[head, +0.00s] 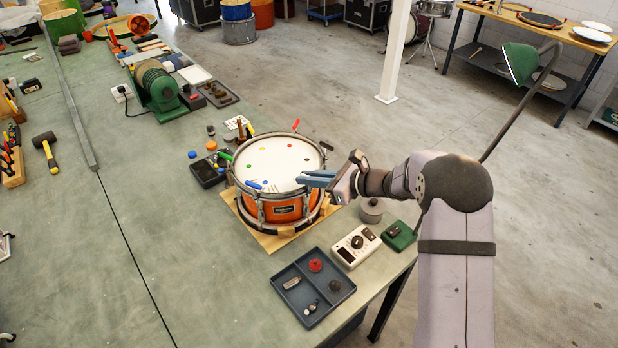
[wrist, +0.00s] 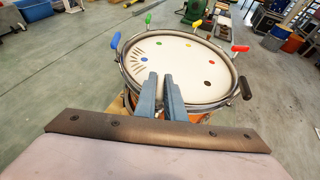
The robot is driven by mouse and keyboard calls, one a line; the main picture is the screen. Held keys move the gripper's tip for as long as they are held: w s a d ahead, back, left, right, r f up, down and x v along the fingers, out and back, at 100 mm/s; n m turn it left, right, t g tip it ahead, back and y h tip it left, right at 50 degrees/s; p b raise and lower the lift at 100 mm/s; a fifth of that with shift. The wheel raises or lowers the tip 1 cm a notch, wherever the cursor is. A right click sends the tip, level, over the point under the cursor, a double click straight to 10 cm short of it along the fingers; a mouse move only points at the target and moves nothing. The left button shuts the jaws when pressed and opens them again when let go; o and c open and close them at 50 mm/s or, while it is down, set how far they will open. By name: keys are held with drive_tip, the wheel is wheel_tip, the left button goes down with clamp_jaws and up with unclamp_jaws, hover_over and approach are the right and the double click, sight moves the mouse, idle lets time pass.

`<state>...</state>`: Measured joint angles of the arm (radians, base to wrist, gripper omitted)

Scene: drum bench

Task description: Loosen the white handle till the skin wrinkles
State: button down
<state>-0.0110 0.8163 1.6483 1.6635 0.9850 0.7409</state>
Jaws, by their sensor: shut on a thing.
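The orange snare drum (head: 258,208) stands on the bench with its white skin (head: 275,160) facing up. Blue (wrist: 115,40), green (wrist: 148,20), yellow (wrist: 197,23), red (wrist: 240,49) and black (wrist: 246,88) handles stand around its rim. Short dark wrinkle lines lie on the skin by the blue dot (wrist: 144,59). I see no wrinkles beside my fingers, but they cover part of the skin. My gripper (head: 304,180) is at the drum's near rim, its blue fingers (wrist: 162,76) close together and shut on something. The white handle is not visible; it is probably between the fingers.
A grey tray (head: 347,290) of small parts, a white meter (head: 355,246) and a green box (head: 399,236) sit near the bench edge. A green lamp (head: 520,62) arches over the right. Open bench (head: 190,270) lies left of the drum.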

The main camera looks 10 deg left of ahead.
drive_tip(key=shift+g, duration=0.3)
drive_tip(key=shift+w+n+g+y+b, duration=0.1)
drive_tip(key=shift+n+g+y+b, duration=0.55)
drive_tip(key=shift+n+g, duration=1.15)
drive_tip(key=shift+n+g+b, duration=0.4)
drive_tip(key=shift+n+g, duration=0.2)
drive_tip(key=shift+g, duration=0.1)
drive_tip(key=shift+r+n+g+b, duration=0.15)
drive_tip(key=shift+n+g+b, duration=0.4)
drive_tip(key=shift+n+g, duration=0.65)
drive_tip(key=c, duration=1.8)
unclamp_jaws()
drive_tip(key=shift+c, duration=0.2)
wheel_tip(320, 180, up, 10)
